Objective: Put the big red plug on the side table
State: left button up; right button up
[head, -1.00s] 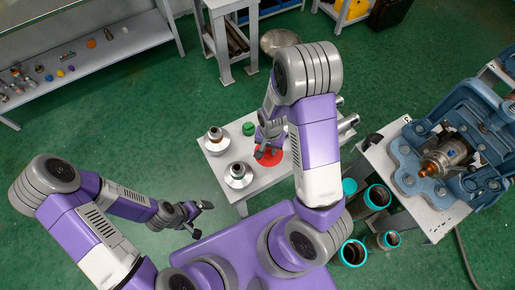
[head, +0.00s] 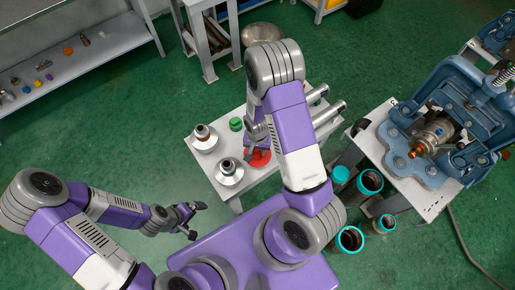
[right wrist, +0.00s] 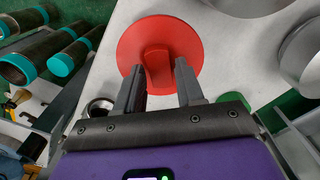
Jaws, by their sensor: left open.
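The big red plug (head: 262,160) is a wide red disc lying on the white side table (head: 228,190). It also shows in the right wrist view (right wrist: 133,42), where its raised red grip points toward my right gripper. My right gripper (right wrist: 160,75) is open, with one finger on each side of the grip and visible gaps beside it. In the head view my right gripper (head: 257,145) is over the plug and partly hides it. My left gripper (head: 194,220) is open and empty, in the air left of the side table.
Two silver fittings (head: 229,172) and a green cap (head: 236,124) stand on the side table's left part. Metal cylinders (head: 328,113) lie at its right. Turquoise-ended pipes (head: 350,239) stand on the floor. A blue vise (head: 428,165) sits on another table at right.

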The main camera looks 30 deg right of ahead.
aim_at(258, 152)
jog(key=shift+o, duration=1.1)
jog(key=shift+r, duration=0.15)
jog(key=shift+w+r, duration=0.1)
jog(key=shift+r, duration=0.3)
notch_tip(258, 152, up, 11)
jog(key=p, duration=0.2)
jog(key=shift+r+p, duration=0.2)
jog(key=shift+p, duration=0.15)
